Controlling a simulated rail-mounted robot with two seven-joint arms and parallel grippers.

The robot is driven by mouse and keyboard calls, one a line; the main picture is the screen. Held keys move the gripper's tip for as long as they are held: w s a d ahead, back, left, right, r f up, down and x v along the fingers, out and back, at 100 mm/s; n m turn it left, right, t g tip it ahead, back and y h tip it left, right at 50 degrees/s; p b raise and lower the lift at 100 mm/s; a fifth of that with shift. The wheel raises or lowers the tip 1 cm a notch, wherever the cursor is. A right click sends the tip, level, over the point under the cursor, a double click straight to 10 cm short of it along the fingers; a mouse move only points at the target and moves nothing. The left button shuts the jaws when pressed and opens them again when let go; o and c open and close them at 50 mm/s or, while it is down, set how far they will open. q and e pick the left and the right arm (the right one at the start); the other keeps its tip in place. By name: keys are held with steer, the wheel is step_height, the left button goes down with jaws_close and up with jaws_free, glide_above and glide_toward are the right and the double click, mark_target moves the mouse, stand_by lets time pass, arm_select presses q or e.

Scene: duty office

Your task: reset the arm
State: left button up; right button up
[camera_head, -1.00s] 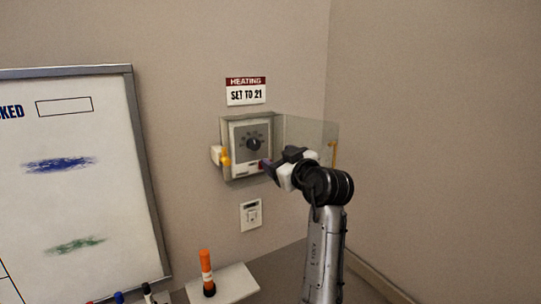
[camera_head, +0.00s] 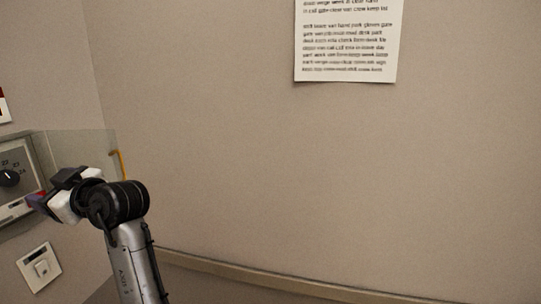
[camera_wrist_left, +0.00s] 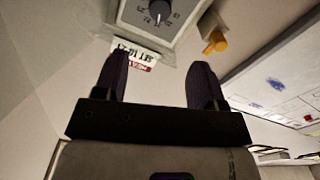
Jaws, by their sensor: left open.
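My left gripper (camera_head: 40,203) is at the left of the head view, its jaws pointing left at the thermostat (camera_head: 14,205). In the left wrist view the two dark fingers of my left gripper (camera_wrist_left: 161,78) stand apart with nothing between them. The thermostat with its round dial (camera_wrist_left: 159,12) lies beyond the fingertips there, upside down in the picture. A clear cover (camera_head: 84,150) stands swung open behind the gripper. My right gripper is in neither view.
A switch plate (camera_head: 39,267) is on the wall below the thermostat. A printed sheet (camera_head: 346,40) hangs on the bare right wall. The whiteboard (camera_wrist_left: 285,85) is at the right of the wrist view.

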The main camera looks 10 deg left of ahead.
arm_select(q)
steer(key=w+d+m+t+h, duration=0.2)
steer(key=d+m+t+h, duration=0.7)
steer(key=d+m+t, duration=0.3)
steer(key=s+d+f+m+h, duration=0.2)
steer(key=d+f+m+h, duration=0.25)
steer(key=f, duration=0.55)
steer(key=s+d+f+m+h, duration=0.25)
steer(key=d+f, duration=0.35)
steer(key=f, duration=0.4)
steer(key=s+d+f+m+g+h, duration=0.1)
steer(key=s+d+f+m+g, duration=0.15)
steer(key=s+f, duration=0.65)
steer(key=s+d+f+m+g+h, duration=0.1)
steer(key=s+f+g, duration=0.3)
steer(key=f, duration=0.9)
steer(key=s+f+g, duration=0.4)
steer(key=s+f, duration=0.8)
steer(key=s, duration=0.4)
step_height(320, 180, up, 35)
steer(key=p, duration=3.4)
steer(key=shift+r+p, duration=0.15)
steer(key=shift+p, duration=0.25)
